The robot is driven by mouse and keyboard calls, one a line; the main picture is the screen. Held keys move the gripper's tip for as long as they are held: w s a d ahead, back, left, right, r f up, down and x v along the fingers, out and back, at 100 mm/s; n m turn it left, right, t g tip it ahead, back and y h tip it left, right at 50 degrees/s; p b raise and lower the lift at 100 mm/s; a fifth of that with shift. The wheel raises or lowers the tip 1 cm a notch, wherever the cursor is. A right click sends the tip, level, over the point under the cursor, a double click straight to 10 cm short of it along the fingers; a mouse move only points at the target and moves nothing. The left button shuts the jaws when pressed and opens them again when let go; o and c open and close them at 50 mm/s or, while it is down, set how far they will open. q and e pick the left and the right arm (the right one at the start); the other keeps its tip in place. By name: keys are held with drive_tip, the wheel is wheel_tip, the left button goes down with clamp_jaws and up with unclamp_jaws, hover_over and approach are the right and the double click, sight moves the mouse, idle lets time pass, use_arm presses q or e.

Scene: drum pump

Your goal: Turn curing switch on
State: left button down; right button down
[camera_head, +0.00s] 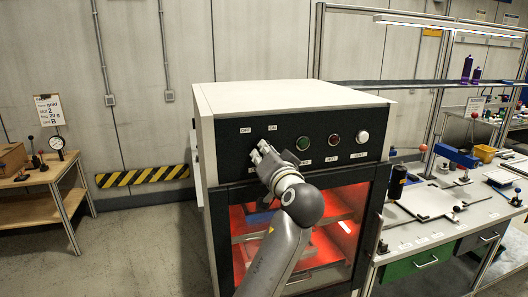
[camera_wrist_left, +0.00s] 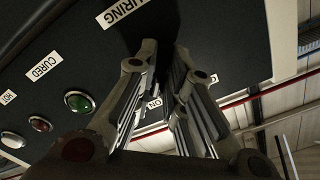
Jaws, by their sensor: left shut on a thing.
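The oven-like cabinet (camera_head: 290,95) has a black front panel with OFF and ON labels at its upper left. My left gripper (camera_head: 263,152) is at the panel just below these labels. It is shut on the curing switch, which the fingers hide in the head view. In the left wrist view, the gripper's fingers (camera_wrist_left: 163,60) reach the dark panel between the CURING label (camera_wrist_left: 122,12) and the ON label (camera_wrist_left: 154,103). The switch's own angle cannot be told. My right gripper is not in view.
A green (camera_head: 303,143), a red (camera_head: 334,139) and a white (camera_head: 362,137) round lamp or button sit right of the gripper. Below, the window (camera_head: 345,215) glows red. A workbench (camera_head: 470,210) stands at right, a small wooden table (camera_head: 40,180) at left. The floor between is clear.

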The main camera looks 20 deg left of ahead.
use_arm(q)
drive_tip(key=shift+m, duration=0.5)
drive_tip(key=c, duration=1.5)
unclamp_jaws()
drive_tip(key=v, duration=0.7)
drive_tip(key=shift+d, duration=0.2)
drive_tip(key=shift+s, duration=0.15)
